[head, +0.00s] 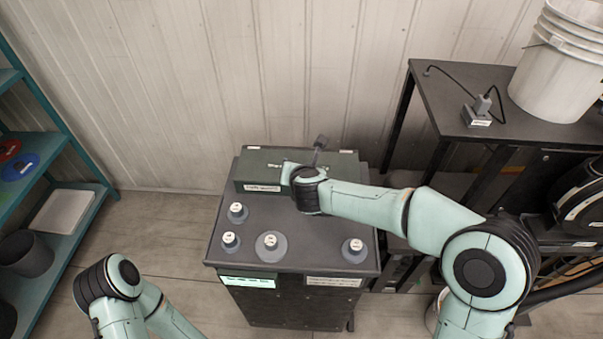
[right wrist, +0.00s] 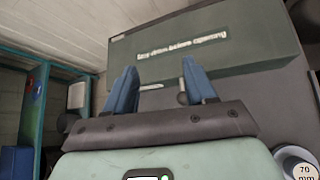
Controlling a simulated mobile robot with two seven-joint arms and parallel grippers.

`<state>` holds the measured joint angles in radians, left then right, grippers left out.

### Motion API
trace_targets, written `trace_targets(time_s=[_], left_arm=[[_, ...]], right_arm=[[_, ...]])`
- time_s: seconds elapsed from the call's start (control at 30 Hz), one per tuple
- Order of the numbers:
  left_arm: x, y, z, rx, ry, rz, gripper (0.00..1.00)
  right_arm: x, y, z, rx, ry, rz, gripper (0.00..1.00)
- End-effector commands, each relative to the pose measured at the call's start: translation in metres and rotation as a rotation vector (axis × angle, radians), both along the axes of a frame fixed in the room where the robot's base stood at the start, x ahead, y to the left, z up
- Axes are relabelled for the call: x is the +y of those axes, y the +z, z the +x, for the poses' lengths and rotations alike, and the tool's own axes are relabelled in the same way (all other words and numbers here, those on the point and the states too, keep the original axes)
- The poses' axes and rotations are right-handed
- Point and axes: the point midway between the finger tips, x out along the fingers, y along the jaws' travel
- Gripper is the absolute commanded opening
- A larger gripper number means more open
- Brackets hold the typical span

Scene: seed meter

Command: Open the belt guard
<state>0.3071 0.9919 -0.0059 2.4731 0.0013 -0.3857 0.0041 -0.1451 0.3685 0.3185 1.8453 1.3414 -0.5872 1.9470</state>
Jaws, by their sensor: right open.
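The belt guard (head: 262,165) is a long dark green box at the back of the dark machine's top (head: 330,225). It lies flat and looks shut. In the right wrist view the guard (right wrist: 230,60) fills the upper part, with a white label about opening. My right gripper (right wrist: 160,75) is open, its blue fingers pointing at the guard's near side. A small pale bar (right wrist: 151,87) and a grey knob-like piece (right wrist: 183,98) show between the fingers, not visibly gripped. In the head view my right wrist hides the fingers and part of the guard. My left gripper is out of view.
Several round labelled knobs (head: 271,246) stand on the machine's top. A dark-headed lever (head: 321,142) rises at the back. A black table (head: 450,95) with a white bucket (head: 560,80) is at right. A teal shelf (head: 75,215) is at left. Floor between shelf and machine is clear.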

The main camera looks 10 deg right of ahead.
Motion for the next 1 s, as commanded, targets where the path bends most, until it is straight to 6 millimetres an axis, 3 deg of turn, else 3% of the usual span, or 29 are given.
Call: trace_targets(time_s=[0.3,0.5,1.0], left_arm=[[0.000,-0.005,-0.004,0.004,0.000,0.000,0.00],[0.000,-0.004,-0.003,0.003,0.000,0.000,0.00],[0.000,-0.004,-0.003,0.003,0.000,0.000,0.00]], right_arm=[[-0.002,0.043,-0.059,-0.005,0.001,0.000,0.55],[-0.003,0.059,-0.084,-0.004,0.002,-0.001,0.55],[-0.004,0.064,-0.092,-0.001,0.002,-0.001,0.55]])
